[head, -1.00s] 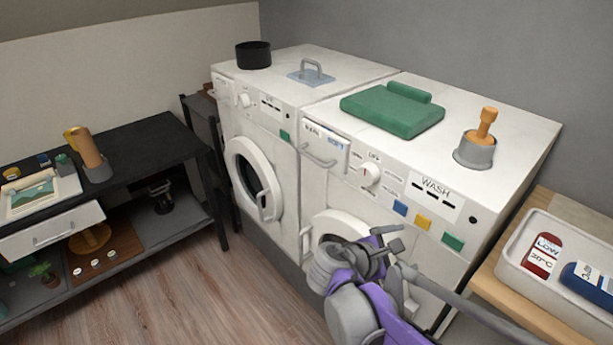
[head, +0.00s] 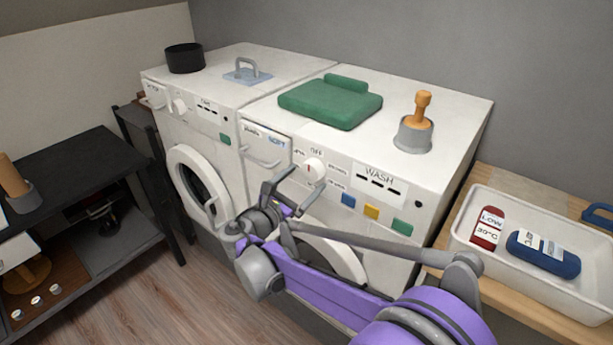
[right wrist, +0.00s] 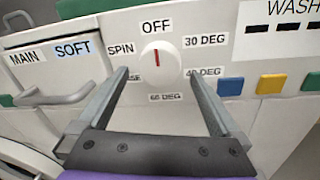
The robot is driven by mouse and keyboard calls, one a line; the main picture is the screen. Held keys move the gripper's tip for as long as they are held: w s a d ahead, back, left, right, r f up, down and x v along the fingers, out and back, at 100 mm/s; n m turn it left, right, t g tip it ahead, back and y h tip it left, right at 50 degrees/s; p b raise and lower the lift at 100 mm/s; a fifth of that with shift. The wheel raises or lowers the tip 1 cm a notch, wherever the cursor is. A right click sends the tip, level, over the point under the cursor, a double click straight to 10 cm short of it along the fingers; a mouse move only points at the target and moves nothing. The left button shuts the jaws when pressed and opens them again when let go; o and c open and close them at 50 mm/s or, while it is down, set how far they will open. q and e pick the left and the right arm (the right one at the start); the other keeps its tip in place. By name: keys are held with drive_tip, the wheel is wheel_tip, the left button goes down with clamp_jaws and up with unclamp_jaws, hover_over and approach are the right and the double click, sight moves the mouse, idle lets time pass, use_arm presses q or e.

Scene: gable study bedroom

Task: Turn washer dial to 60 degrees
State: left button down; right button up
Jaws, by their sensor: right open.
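The washer (head: 335,243) is the right of two white machines, with a WASH label on its front panel. Its white round dial (head: 314,171) also shows in the right wrist view (right wrist: 163,62). The dial's red mark points up at OFF. Labels around it read SPIN, 30 DEG, 40 DEG and, at the bottom, 60 DEG (right wrist: 165,97); one at lower left is partly hidden by a finger. My right gripper (head: 284,182) is open and empty in front of the panel. In the wrist view its fingers (right wrist: 158,78) flank the dial's lower area, apart from it. My left gripper is out of view.
A drawer handle (right wrist: 57,96) sits left of the dial; blue, yellow (head: 371,212) and green buttons sit at right. A white tray (head: 462,247) with bottles is at right.

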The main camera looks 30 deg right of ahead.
drive_tip(key=shift+x, duration=1.05)
drive_tip(key=c, duration=1.3)
drive_tip(key=shift+c, duration=0.2)
